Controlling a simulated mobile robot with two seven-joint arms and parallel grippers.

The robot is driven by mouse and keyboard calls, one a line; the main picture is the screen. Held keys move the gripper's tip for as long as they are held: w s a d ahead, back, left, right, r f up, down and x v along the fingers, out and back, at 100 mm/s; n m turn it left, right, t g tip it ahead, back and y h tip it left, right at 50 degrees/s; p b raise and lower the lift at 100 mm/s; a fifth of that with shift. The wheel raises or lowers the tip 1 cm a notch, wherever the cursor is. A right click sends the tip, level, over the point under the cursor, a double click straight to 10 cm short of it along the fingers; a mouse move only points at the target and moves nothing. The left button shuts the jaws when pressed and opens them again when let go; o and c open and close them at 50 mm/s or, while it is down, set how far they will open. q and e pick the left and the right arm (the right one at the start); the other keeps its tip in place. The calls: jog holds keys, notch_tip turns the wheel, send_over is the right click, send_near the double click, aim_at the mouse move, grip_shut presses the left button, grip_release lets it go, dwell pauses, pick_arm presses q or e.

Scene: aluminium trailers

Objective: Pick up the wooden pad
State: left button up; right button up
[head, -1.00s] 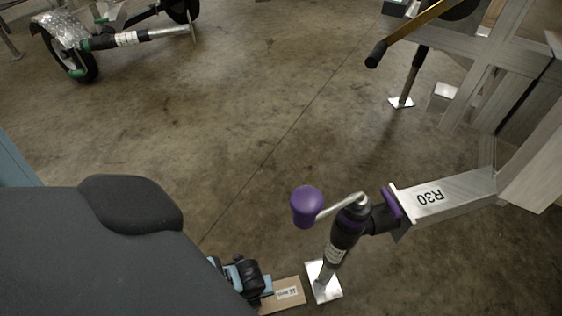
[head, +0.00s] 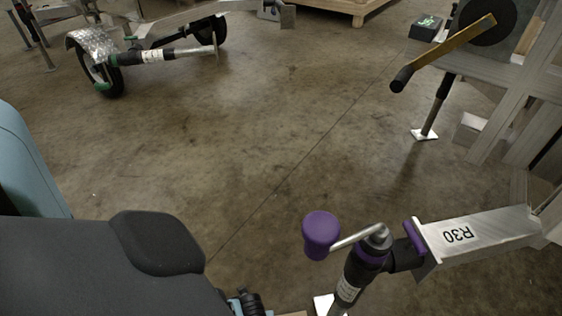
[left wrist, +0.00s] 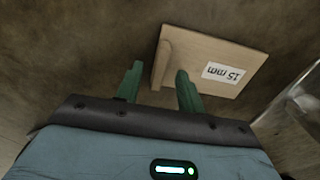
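The wooden pad (left wrist: 212,52) is a pale flat board with a "15 mm" label and a raised strip along its left edge. In the left wrist view it lies just beyond my left gripper (left wrist: 159,68). The two green fingers are apart, one left of the strip and one overlapping the pad's face. I cannot tell whether they touch it. In the head view only a sliver of the pad (head: 292,313) shows at the bottom edge, beside the dark wrist of my left arm. My right gripper is not in view.
A jack post with a purple-knobbed crank (head: 320,235) stands beside the pad, its metal foot (head: 322,304) close by. It joins the trailer beam marked R30 (head: 480,236). Another trailer wheel (head: 104,75) is at the far left. The middle floor is clear.

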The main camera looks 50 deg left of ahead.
pick_arm(q)
notch_tip(320, 180, down, 2)
jog(key=shift+f+b, duration=0.25)
jog(key=shift+b, duration=0.4)
grip_shut()
jog(key=shift+r, duration=0.1)
notch_tip(320, 180, up, 9)
jog(key=p, duration=0.6)
jog(key=shift+r, duration=0.5)
